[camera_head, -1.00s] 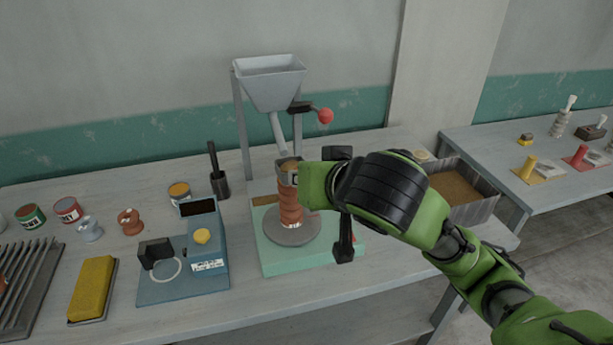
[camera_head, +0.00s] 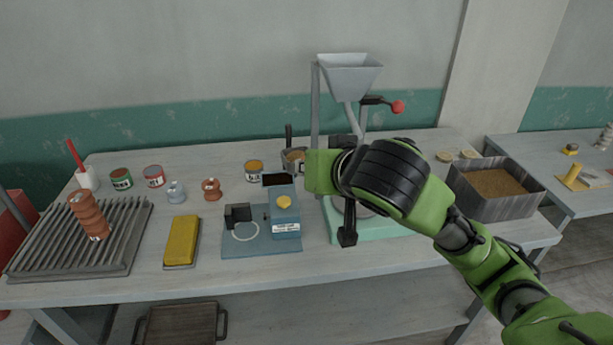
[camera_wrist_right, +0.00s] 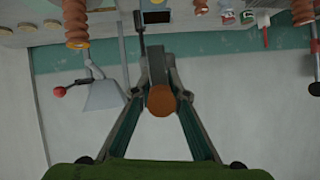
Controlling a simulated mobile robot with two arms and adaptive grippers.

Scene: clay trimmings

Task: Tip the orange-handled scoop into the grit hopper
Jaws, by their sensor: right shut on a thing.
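The grit hopper (camera_head: 349,78) is a pale grey funnel on a stand at the back of the bench, with a spout below. It also shows in the right wrist view (camera_wrist_right: 104,97). My right gripper (camera_head: 316,167) is shut on the scoop (camera_head: 292,158), whose metal cup shows brownish grit and looks roughly upright. The scoop is left of the hopper stand and lower than the hopper's funnel. In the wrist view the scoop's orange handle (camera_wrist_right: 161,100) appears end-on between the fingers (camera_wrist_right: 157,70). The head view hides the fingertips. My left gripper is not in view.
A red-knobbed lever (camera_head: 397,107) sticks out right of the hopper. A grit box (camera_head: 520,207) stands at right. A blue scale (camera_head: 262,240), yellow sponge (camera_head: 182,240) and ribbed rack (camera_head: 55,255) with a coiled clay piece (camera_head: 88,215) line the left. My arm hides most of the turntable.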

